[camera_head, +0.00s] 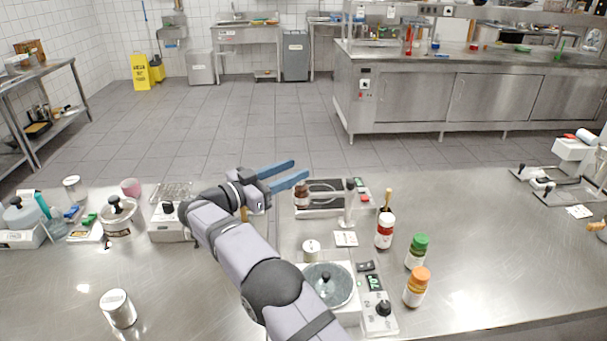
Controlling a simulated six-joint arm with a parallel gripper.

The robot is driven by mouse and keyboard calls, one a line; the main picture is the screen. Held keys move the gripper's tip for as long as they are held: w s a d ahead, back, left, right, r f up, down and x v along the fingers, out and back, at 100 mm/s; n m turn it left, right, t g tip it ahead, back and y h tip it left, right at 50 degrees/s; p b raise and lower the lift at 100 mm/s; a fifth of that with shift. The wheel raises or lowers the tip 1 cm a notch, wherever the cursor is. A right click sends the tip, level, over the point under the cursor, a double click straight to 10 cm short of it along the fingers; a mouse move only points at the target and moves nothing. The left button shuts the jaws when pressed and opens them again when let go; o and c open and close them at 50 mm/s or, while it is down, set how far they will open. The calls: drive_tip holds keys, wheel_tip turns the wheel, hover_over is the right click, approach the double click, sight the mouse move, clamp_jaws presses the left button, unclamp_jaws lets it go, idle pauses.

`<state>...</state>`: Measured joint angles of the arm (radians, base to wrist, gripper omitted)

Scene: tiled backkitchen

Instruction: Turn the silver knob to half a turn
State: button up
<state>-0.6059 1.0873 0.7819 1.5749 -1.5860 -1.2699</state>
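No knob in view reads clearly as silver. A dark knob (383,308) sits on the panel of the scale-like device (352,318) at the front, right of my arm. Another dark-topped knob (168,207) is on a small metal box (168,229) left of my arm. At this size I cannot read any pointer or angle on either knob. My gripper (300,168) has two blue fingers, parallel and apart with nothing between them. It is raised near the table's far edge, pointing right and away, apart from both knobs. My arm may hide part of the table.
A flat device with a post (348,203) stands just right of my gripper. The tabletop at right (500,250) is mostly clear.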

drive_tip(key=w+d+f+n+t+y+p, duration=0.3)
drive_tip(key=w+d+n+t+y, duration=0.1)
drive_tip(key=w+d+t+y, duration=0.1)
idle(1.8)
clamp_jaws()
